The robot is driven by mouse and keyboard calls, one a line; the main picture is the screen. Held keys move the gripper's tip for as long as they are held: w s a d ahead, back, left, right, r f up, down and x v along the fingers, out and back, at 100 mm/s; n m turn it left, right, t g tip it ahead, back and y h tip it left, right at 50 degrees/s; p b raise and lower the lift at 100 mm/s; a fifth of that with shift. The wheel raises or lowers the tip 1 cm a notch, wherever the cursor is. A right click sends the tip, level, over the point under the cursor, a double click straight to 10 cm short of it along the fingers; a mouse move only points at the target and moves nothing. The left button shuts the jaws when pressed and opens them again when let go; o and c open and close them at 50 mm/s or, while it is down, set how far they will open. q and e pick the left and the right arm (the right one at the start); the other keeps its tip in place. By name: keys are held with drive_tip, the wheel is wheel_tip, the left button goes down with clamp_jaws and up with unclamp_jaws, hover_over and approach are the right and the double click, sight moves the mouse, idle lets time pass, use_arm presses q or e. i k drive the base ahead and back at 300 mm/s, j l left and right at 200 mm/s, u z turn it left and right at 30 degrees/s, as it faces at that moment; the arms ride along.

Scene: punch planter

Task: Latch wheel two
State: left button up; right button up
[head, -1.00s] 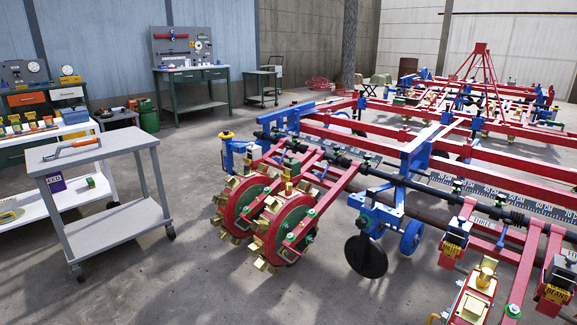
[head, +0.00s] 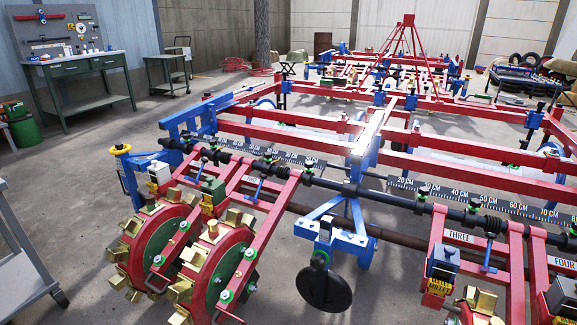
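Two red punch wheels with green hubs and brass cups stand at the lower left of the planter in the head view. The left punch wheel (head: 125,250) is partly covered by the right punch wheel (head: 207,254). Red arms run from them up to the black bar (head: 403,200). A small blue lever (head: 258,190) sits on the right wheel's arm. I cannot read a "two" label on these units or tell whether a latch is closed. Neither of my grippers is in view.
Units marked THREE (head: 459,237) and FOUR (head: 563,264) stand to the right. A black disc (head: 324,290) hangs between them and the wheels. A grey cart (head: 22,280) is at the left edge. Open floor (head: 85,180) lies between cart and planter.

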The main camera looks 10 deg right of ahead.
sight(262, 176)
drive_tip(key=i+z, duration=0.45)
drive_tip(key=i+j+z, duration=0.15)
drive_tip(key=i+z, duration=0.3)
drive_tip(key=i+j+z, duration=0.3)
drive_tip(key=z, duration=0.2)
